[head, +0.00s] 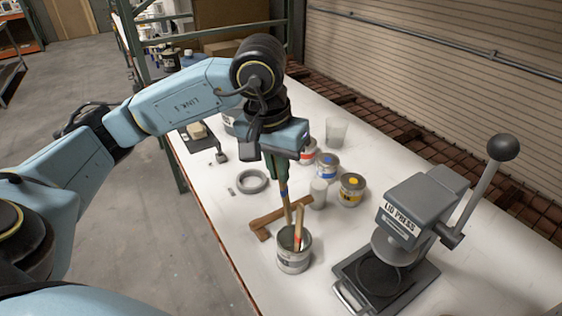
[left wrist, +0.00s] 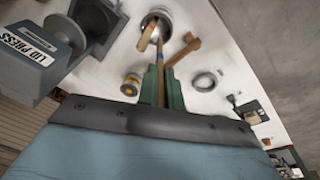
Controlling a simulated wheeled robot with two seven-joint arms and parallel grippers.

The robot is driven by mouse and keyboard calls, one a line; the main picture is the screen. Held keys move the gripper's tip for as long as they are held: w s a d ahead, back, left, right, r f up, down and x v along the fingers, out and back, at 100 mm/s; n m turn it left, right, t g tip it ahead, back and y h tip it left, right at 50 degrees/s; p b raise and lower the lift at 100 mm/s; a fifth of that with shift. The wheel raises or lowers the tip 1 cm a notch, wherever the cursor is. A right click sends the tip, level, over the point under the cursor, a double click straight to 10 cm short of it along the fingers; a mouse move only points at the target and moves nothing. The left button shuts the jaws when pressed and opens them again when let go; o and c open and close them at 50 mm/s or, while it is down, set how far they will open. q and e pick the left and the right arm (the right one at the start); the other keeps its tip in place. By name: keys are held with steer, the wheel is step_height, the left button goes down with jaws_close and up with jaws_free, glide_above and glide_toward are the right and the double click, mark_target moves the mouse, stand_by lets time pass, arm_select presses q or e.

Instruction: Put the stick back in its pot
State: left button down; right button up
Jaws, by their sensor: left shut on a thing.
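My left gripper (head: 282,180) points down over the table, its green fingers shut on a wooden stick (head: 285,200) with a blue band. It also shows in the left wrist view (left wrist: 161,88), with the stick (left wrist: 161,82) between the fingers. The stick's lower end meets the mouth of a grey metal pot (head: 293,262) in the head view; I cannot tell how far inside it is. Another stick (head: 299,222) with a red mark stands tilted in the pot. The pot (left wrist: 160,14) is at the top of the left wrist view. My right gripper is not in view.
A wooden mallet-like tool (head: 266,222) lies just behind the pot. A lid press (head: 415,215) stands at right. Paint cans with yellow (head: 351,190) and blue (head: 327,165) marks, a clear cup (head: 336,131) and a grey ring (head: 252,181) are farther back. The table's left edge is near.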

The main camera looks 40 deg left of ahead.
arm_select(q)
step_height(320, 180, down, 12)
steer(key=b, duration=1)
steer(key=shift+w, duration=0.3)
steer(key=shift+d+r, duration=0.1)
steer(key=c, duration=1.5)
jaws_free()
steer(key=shift+r, duration=0.1)
steer(key=r, duration=0.4)
steer(key=s+r, duration=0.1)
steer(key=r, duration=0.8)
steer(key=shift+s+a+p, duration=0.35)
steer(key=shift+s+a, duration=0.05)
